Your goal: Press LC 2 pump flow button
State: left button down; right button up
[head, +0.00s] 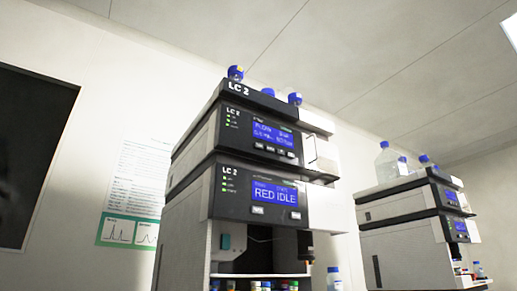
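The LC 2 stack (185,215) stands in the middle of the head view, labelled "LC 2" on its top tray. Its upper module (262,138) has a blue screen whose small text I read only in part, with a row of small buttons (270,149) below it. The button labels are too small to read. Neither of my grippers is in view.
A second stack (405,245) with bottles (387,162) on top stands at the right. Blue-capped bottles (236,73) sit on the LC 2 top. Vials (266,285) stand in its open lower bay. A poster (135,200) and dark panel (32,150) hang on the left wall.

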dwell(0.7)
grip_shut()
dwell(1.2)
